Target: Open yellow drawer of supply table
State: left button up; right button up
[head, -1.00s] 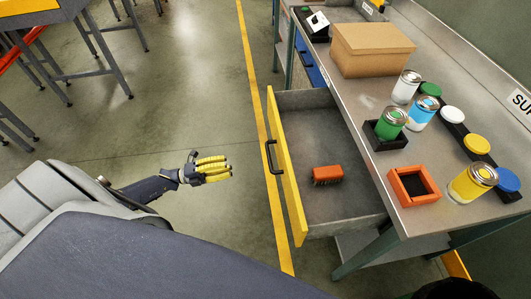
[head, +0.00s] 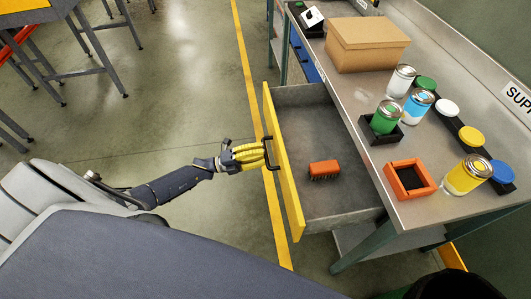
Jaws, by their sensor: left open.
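The yellow drawer (head: 284,175) of the supply table (head: 352,85) stands pulled out to the left. A black handle (head: 270,153) is on the yellow front. My left gripper (head: 250,157), with yellow fingers, is open at the handle, its fingertips beside or touching it; I cannot tell if there is contact. My right gripper is not in view.
On the table top are a cardboard box (head: 366,45), several paint cans including a green one (head: 386,117) and a yellow one (head: 467,175), and an orange tray (head: 410,180). Floor left of the drawer is clear. A workbench (head: 60,50) stands at the upper left.

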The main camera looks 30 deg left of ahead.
pick_arm(q)
jog(key=shift+w+d+r, duration=0.15)
jog(key=shift+w+d, duration=0.25)
jog(key=shift+d, duration=0.2)
jog(key=shift+o, duration=0.3)
grip_shut()
